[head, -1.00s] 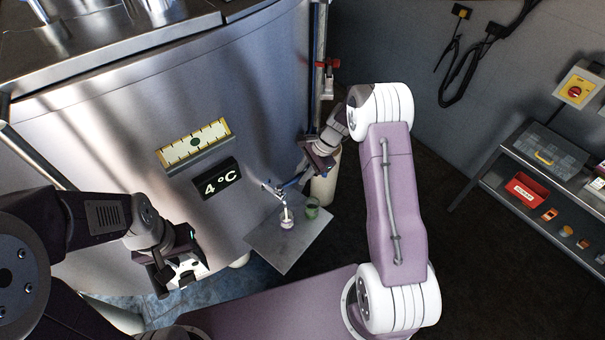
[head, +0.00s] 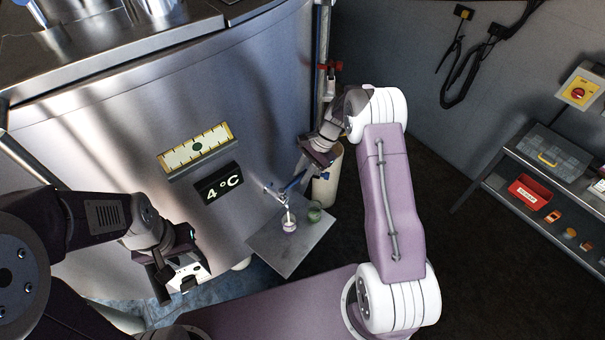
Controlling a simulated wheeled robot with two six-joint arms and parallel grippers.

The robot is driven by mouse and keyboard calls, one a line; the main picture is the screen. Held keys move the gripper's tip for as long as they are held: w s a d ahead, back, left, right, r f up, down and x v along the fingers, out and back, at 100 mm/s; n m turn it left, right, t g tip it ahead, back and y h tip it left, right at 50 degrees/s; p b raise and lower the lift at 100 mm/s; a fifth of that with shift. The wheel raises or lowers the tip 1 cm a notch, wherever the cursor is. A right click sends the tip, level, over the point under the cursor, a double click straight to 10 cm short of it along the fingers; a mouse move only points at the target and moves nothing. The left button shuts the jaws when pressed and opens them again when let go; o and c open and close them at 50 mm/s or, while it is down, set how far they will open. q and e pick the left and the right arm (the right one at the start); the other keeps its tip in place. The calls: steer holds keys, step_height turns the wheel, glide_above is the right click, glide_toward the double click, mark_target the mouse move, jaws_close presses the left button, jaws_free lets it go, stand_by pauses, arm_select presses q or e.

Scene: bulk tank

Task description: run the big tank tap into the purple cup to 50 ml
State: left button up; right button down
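The big tank (head: 110,140) has a tap (head: 274,189) low on its right side. A white stream falls from the tap into the purple cup (head: 289,228), which stands upright on a grey plate (head: 275,262). White liquid shows in the cup, but its level against any marks is too small to read. My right gripper (head: 300,180) is at the tap's blue handle; whether its fingers are shut on it is too small to tell. My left gripper (head: 180,283) is in front of the tank, away from the cup, and its finger opening is unclear.
A green cup (head: 314,213) stands on the plate just right of the purple cup. A pale cylinder (head: 327,180) stands behind it. A "4 °C" display (head: 219,184) is on the tank. A shelf at right holds a red box (head: 529,192). Dark floor between is clear.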

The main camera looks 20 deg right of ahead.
steer(key=shift+w+a+n+g, duration=0.2)
steer(key=shift+w+n+g, duration=0.05)
steer(key=shift+w+n, duration=0.25)
steer(key=shift+w+a+n+g, duration=0.15)
steer(key=shift+w+n+g, duration=0.1)
steer(key=shift+w+n, duration=0.2)
steer(key=c, duration=1.5)
jaws_free()
arm_select(q)
steer(key=shift+w+a, duration=0.2)
steer(key=shift+w, duration=0.2)
arm_select(e)
steer(key=shift+o, duration=1)
steer(key=shift+s, duration=0.2)
arm_select(q)
step_height(320, 180, down, 2)
steer(key=shift+w+f+b, duration=0.1)
steer(key=shift+f+b, duration=0.15)
steer(key=shift+b, duration=0.95)
arm_select(e)
steer(key=v, duration=0.9)
